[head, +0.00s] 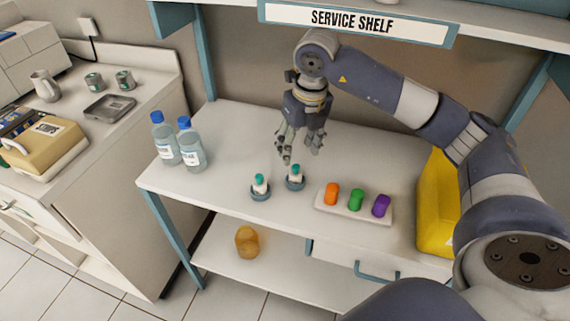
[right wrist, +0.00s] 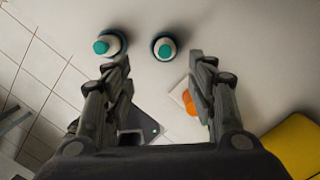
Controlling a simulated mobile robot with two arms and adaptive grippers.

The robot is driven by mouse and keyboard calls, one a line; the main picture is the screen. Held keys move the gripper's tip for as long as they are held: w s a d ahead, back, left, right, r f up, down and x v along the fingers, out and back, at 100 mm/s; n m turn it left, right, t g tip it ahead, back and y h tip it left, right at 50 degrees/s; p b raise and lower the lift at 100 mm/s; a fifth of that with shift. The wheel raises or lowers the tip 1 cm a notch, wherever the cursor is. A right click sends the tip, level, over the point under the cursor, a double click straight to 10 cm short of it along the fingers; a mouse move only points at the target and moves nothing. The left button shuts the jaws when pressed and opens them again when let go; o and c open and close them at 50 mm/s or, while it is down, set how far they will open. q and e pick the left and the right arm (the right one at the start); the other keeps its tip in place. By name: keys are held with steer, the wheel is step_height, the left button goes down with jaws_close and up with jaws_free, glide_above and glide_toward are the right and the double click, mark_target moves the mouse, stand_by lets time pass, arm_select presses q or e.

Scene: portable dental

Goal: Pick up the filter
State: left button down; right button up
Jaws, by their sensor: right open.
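Nothing in view is labelled as a filter, so I cannot tell for sure which thing it is. Two small white pieces with teal caps stand upright in dark round holders on the service shelf's top, a left one (head: 260,184) and a right one (head: 295,173). Both also show in the right wrist view, the left one (right wrist: 103,46) and the right one (right wrist: 165,50). My right gripper (head: 299,157) is open and empty, fingers pointing down, above the top close behind the right capped piece. Its spread fingers (right wrist: 160,72) show in the right wrist view. My left gripper is out of view.
A white tray (head: 325,206) holds an orange (head: 332,193), a green (head: 356,199) and a purple piece (head: 381,206). A yellow bin (head: 436,205) stands right. Two clear blue-capped bottles (head: 191,150) stand left. An amber object (head: 247,241) sits on the lower shelf.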

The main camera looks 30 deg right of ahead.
mark_target(296, 166)
steer(key=f, duration=0.2)
steer(key=d+f, duration=0.1)
steer(key=f, duration=0.1)
steer(key=shift+w, duration=0.1)
steer(key=shift+f, duration=0.4)
steer(key=f, duration=0.2)
steer(key=w+f+p, duration=0.1)
steer(key=f, duration=0.1)
steer(key=shift+w+a+f, duration=0.15)
steer(key=shift+w+f, duration=0.05)
steer(key=shift+f, duration=0.55)
steer(key=shift+c, duration=0.6)
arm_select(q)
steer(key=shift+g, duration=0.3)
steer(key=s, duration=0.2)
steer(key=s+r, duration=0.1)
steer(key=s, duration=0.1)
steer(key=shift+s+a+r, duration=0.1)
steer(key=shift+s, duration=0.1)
arm_select(e)
steer(key=c, duration=0.8)
